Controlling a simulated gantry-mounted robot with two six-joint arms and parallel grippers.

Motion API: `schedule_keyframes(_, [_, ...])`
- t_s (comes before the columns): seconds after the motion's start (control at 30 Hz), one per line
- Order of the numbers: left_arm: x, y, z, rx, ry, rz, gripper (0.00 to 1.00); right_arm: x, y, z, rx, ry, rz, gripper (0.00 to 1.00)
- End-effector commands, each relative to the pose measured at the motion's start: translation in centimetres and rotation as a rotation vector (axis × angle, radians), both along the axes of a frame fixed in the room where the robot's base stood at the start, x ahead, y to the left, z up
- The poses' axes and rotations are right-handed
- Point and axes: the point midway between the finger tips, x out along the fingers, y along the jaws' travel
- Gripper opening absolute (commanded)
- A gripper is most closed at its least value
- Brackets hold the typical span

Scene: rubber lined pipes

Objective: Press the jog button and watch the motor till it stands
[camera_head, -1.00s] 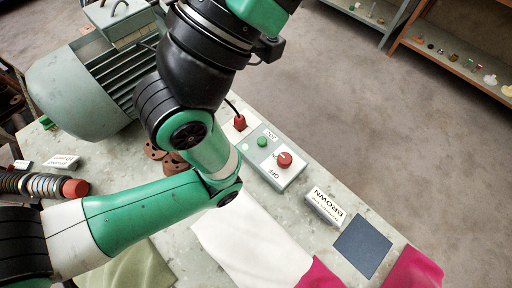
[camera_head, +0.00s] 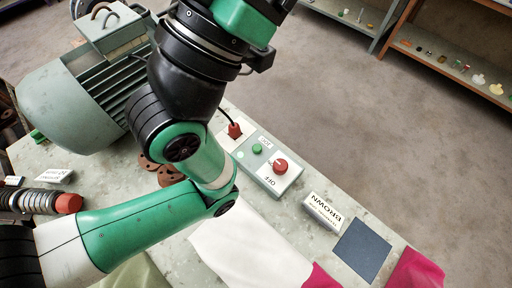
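The control box (camera_head: 263,182) is a long grey box on the bench, right of the middle. It has a green button (camera_head: 257,148) beside a small label that appears to read JOG. A red knob (camera_head: 280,167) sits on a plate marked OFF, and a red cable plug (camera_head: 235,130) is at its far end. The grey-green finned motor (camera_head: 62,105) stands at upper left, partly behind my arm. Its shaft end is hidden or unclear, so I cannot tell whether it turns. My arm from the left crosses in front; neither gripper shows, and nothing visibly touches the green button.
A ribbed hose piece with a red end (camera_head: 68,203) lies at left. Brown flanged discs (camera_head: 168,177) sit behind my arm. A white cloth (camera_head: 240,245), a BROWN label block (camera_head: 322,211) and a dark blue square (camera_head: 362,250) lie in front. Shelves (camera_head: 455,62) stand beyond open floor.

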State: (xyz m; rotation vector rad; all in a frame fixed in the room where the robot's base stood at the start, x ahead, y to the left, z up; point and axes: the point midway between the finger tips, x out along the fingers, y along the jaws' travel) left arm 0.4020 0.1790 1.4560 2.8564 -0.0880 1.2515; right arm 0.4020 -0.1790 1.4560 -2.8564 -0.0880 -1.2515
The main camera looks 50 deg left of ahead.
Motion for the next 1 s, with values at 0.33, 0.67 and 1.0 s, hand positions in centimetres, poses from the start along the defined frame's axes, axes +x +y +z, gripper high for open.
schedule_keyframes(0.33, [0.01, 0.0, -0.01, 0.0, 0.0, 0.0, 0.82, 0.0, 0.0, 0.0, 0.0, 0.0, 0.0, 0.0])
schedule_keyframes(0.67, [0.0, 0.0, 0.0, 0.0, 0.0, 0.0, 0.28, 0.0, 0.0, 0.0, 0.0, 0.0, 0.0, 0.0])
schedule_keyframes(1.0, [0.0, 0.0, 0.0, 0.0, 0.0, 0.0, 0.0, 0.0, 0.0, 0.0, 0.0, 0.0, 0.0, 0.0])
